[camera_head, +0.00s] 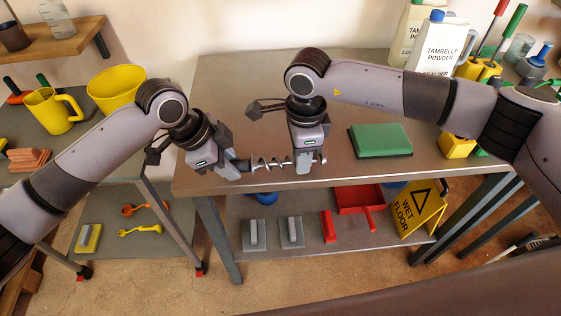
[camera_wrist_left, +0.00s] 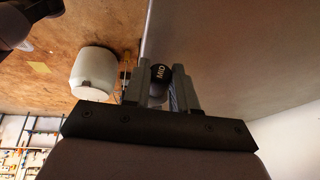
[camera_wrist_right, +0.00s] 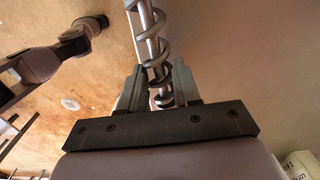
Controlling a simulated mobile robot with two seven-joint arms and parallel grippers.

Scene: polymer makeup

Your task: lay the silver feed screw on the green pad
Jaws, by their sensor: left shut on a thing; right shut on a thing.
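The silver feed screw (camera_head: 270,163) is held level between my two grippers at the front edge of the table in the head view. My left gripper (camera_head: 236,168) is shut on its left end; in the left wrist view a dark round end marked with letters (camera_wrist_left: 159,72) shows between the fingers. My right gripper (camera_head: 303,166) is shut on its right part; the spiral shaft (camera_wrist_right: 152,35) runs out between the fingers in the right wrist view. The green pad (camera_head: 380,139) lies bare on the table, right of my right gripper.
White powder containers (camera_head: 437,45) and brushes stand at the back right. A yellow block (camera_head: 456,146) sits right of the pad. The shelf below holds a red dustpan (camera_head: 358,197) and a wet floor sign (camera_head: 418,208).

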